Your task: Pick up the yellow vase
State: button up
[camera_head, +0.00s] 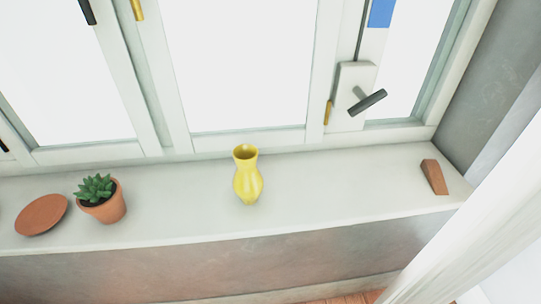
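The yellow vase (247,180) stands upright on a pale window sill (330,195), near the middle of the head view. It has a flared, open rim, a narrow neck and a rounded body that tapers to a small foot. Nothing covers it from this side. My gripper is not in the head view, so its place and state do not show.
A potted succulent (101,199) and a terracotta saucer (42,215) stand left of the vase. A brown wedge (434,177) lies at the sill's right end. The window frame (250,141) with a dark handle (367,102) rises behind. The sill beside the vase is clear.

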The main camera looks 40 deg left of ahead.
aim_at(248, 181)
jog(key=u, duration=1.7)
jog(key=j, duration=0.1)
jog(key=k+z, duration=0.05)
